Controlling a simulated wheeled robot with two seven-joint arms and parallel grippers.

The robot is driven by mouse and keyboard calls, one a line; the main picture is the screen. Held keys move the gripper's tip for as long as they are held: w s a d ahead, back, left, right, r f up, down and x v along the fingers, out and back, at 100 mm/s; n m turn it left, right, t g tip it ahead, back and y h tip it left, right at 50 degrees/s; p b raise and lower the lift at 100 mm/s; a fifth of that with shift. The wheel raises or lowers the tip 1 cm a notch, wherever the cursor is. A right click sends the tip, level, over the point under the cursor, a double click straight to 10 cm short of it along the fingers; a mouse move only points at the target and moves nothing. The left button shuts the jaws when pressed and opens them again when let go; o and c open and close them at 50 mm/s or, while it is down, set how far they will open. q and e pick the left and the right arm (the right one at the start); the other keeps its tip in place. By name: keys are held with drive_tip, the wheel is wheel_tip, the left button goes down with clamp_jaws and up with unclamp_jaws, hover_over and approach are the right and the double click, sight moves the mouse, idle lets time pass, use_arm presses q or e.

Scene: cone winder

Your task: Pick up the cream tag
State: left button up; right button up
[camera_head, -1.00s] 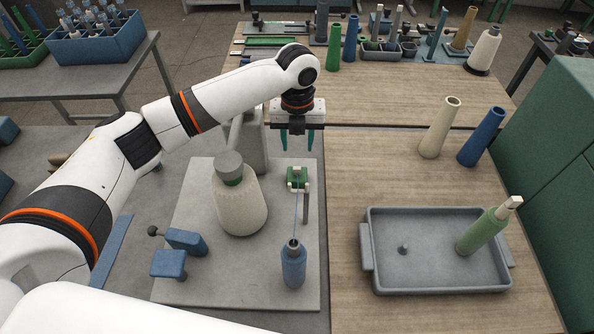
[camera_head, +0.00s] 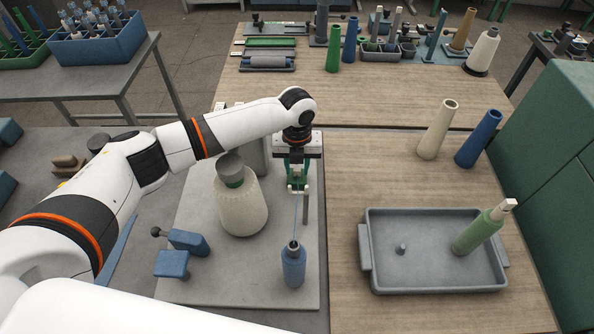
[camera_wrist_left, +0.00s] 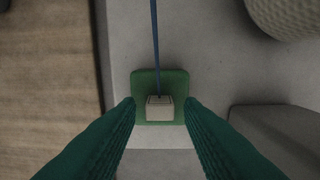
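The cream tag (camera_wrist_left: 158,109) is a small block on a green pad (camera_wrist_left: 147,80), at the end of a blue thread (camera_wrist_left: 155,45). In the head view the tag (camera_head: 297,188) is small and partly hidden by the green fingers. My left gripper (camera_wrist_left: 160,105) is open. Its ribbed green fingers stand on either side of the tag with gaps visible. In the head view the left gripper (camera_head: 297,178) points down over the pad. The thread runs down to a blue bottle-shaped bobbin (camera_head: 293,266). My right gripper is not in view.
A large cream cone (camera_head: 241,205) stands close left of the gripper, and a grey post (camera_head: 306,207) stands just right of the thread. A grey tray (camera_head: 440,285) holding a leaning green tube (camera_head: 477,234) lies to the right. Two blue blocks (camera_head: 187,242) sit at front left.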

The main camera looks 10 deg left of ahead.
sight(297, 169)
use_arm(q)
drive_tip(key=c, duration=0.5)
wheel_tip(297, 169, up, 13)
drive_tip(key=p, duration=0.3)
idle(0.7)
